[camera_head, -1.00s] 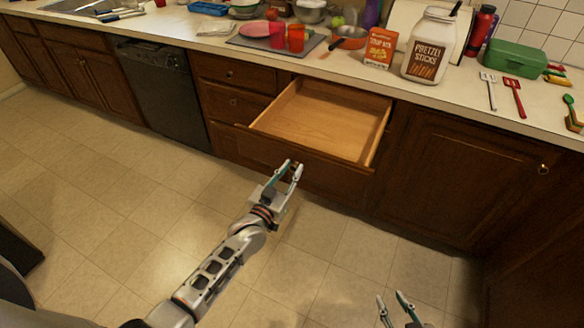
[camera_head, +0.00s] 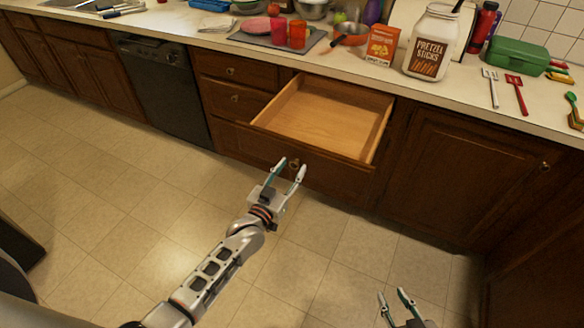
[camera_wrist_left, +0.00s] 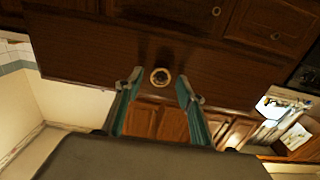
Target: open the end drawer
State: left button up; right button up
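The end drawer (camera_head: 331,117) is pulled well out of the counter, and its bare wooden inside is empty. Its dark front panel (camera_head: 330,174) faces me; the same panel fills the upper part of the left wrist view (camera_wrist_left: 110,50). A round knob (camera_wrist_left: 160,77) on that panel shows between my left fingers in the wrist view. My left gripper (camera_head: 290,170) is open in front of the drawer, its fingers apart on either side of the knob, not closed on it. My right gripper (camera_head: 393,302) is open and empty, low at the bottom right.
The counter above holds a pretzel jar (camera_head: 432,42), an orange box (camera_head: 381,45), a green case (camera_head: 516,57) and red cups (camera_head: 297,34). A closed cabinet door (camera_head: 465,170) is right of the drawer, a dishwasher (camera_head: 165,88) left. The tiled floor (camera_head: 130,210) is clear.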

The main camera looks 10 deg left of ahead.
pick_arm(q)
jog(key=v, duration=1.1)
jog(key=s+a+f+g, duration=0.1)
jog(key=s+f+g, duration=0.1)
jog(key=s, duration=0.4)
jog(key=s+a+f+g+y, duration=0.1)
jog(key=s+a+f+g, duration=0.1)
jog(key=s+f, duration=0.3)
jog(key=s+a+f+m+g+y, duration=0.1)
jog(key=s+a+f+g, duration=0.1)
jog(key=s, duration=0.6)
jog(key=shift+s+f+g, duration=0.2)
jog(key=shift+f+g, duration=0.1)
jog(key=shift+f, duration=0.35)
